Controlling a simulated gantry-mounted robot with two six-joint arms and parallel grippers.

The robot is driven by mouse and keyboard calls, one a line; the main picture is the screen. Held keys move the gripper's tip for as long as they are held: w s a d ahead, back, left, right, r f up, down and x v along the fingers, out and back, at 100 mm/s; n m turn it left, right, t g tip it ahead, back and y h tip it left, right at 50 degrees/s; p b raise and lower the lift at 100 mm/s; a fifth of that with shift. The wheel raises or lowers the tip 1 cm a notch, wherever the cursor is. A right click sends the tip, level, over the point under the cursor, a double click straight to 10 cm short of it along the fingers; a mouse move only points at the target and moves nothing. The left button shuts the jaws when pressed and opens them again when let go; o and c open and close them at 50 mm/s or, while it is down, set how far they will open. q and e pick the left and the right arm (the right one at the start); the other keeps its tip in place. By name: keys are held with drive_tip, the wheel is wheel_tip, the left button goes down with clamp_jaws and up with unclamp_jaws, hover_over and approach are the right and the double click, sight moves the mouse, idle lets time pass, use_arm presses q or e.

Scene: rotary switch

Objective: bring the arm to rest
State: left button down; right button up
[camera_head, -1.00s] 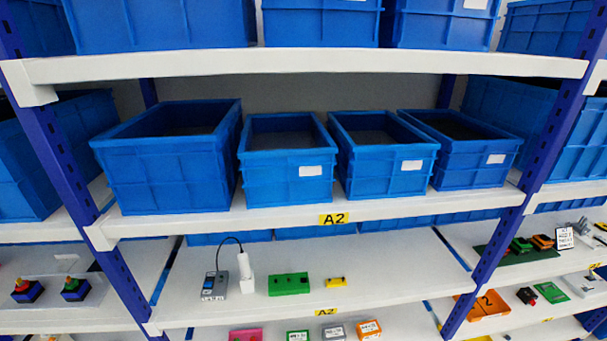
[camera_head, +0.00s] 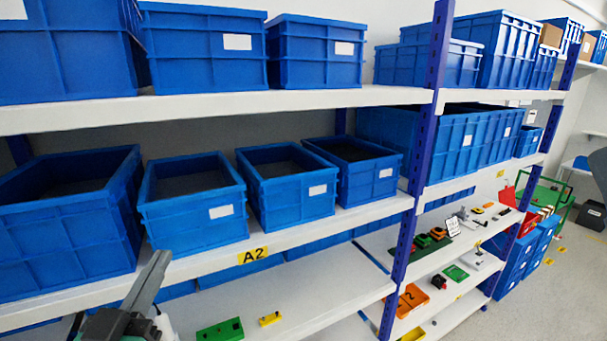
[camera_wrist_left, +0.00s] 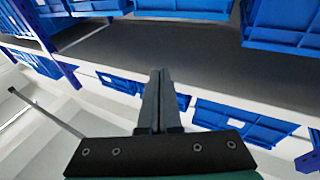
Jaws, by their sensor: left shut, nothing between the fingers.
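My left gripper (camera_head: 158,268) rises at the lower left of the head view, in front of the shelf rack. In the left wrist view, its two grey fingers (camera_wrist_left: 160,82) are together with nothing between them. They point toward blue bins and a shelf edge, and no contact with these shows. My right gripper is in neither view. A green block with holes (camera_head: 220,330) and a small yellow block (camera_head: 270,319) lie on the lower shelf, right of my left gripper.
Blue bins (camera_head: 194,205) fill the middle shelf (camera_head: 330,222), labelled A2 (camera_head: 252,256). A blue rack post (camera_head: 420,150) stands right of it. The neighbouring rack's shelves hold small parts and an orange bin (camera_head: 408,300). Open floor (camera_head: 560,290) shows at far right.

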use_arm(q)
drive_tip(key=s+d+r+t+h, duration=0.1)
drive_tip(key=s+d+r+t, duration=0.2)
drive_tip(key=s+r, duration=0.4)
drive_tip(key=s+d+r+m+t+h, duration=0.1)
drive_tip(key=s+d+r+t+h, duration=0.1)
drive_tip(key=s+r, duration=0.5)
wheel_tip(320, 180, up, 7)
drive_tip(key=shift+d+f+m+t, duration=0.1)
drive_tip(key=shift+d+m+t, duration=0.2)
drive_tip(key=shift+d+t, duration=0.55)
